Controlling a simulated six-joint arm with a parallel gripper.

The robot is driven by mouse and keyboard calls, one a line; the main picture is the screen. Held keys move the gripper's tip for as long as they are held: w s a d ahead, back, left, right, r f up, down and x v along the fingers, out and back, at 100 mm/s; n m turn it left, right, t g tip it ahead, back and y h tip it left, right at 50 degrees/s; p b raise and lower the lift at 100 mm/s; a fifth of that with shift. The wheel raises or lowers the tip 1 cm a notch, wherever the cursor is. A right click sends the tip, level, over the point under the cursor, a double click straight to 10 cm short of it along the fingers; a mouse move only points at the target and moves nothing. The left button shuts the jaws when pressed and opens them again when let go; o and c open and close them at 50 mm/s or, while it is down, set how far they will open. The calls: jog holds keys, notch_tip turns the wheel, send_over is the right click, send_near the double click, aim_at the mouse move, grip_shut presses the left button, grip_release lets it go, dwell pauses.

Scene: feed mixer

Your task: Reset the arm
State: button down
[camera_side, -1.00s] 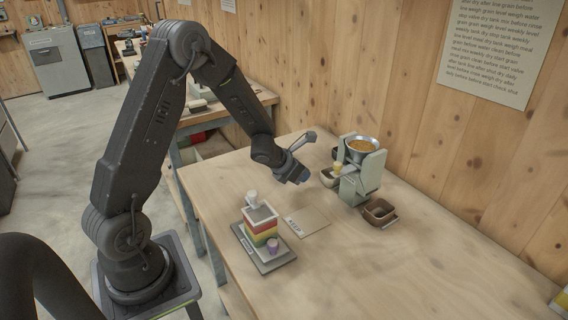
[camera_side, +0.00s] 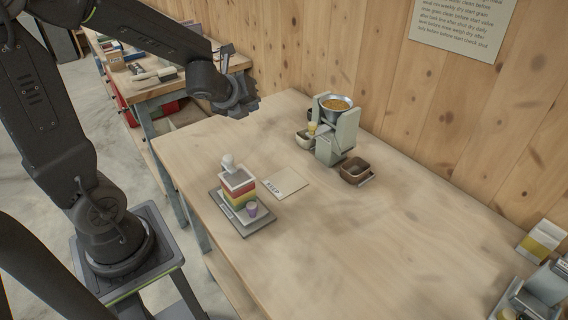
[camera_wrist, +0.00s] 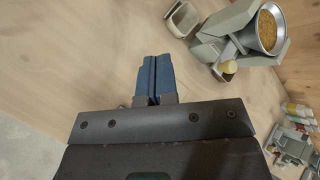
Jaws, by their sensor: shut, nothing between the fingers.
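My gripper (camera_side: 240,108) hangs in the air above the back left of the table in the side view, away from everything on it. In the wrist view my gripper's blue fingers (camera_wrist: 155,76) lie together with nothing between them. The feed mixer (camera_side: 337,130) stands at the back of the table, with yellow grain in its metal hopper (camera_side: 336,104). It also shows at the upper right of the wrist view (camera_wrist: 238,35).
A brown bin (camera_side: 354,170) and a pale bin (camera_side: 303,138) flank the mixer.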

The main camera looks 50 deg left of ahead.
jog(key=s+d+r+n+g+h, duration=0.1)
jog(key=s+d+r+n+g, duration=0.1)
jog(key=s+d+n, duration=0.5)
jog(key=s+d+r+n+g+h, duration=0.2)
jog(key=s+d+r+n, duration=0.2)
jog(key=n, duration=1.3)
jog(key=s+d, duration=0.3)
jog(key=s, duration=0.3)
jog(key=shift+r, duration=0.35)
jog(key=c, duration=1.9)
grip_release()
jog(key=shift+d, duration=0.1)
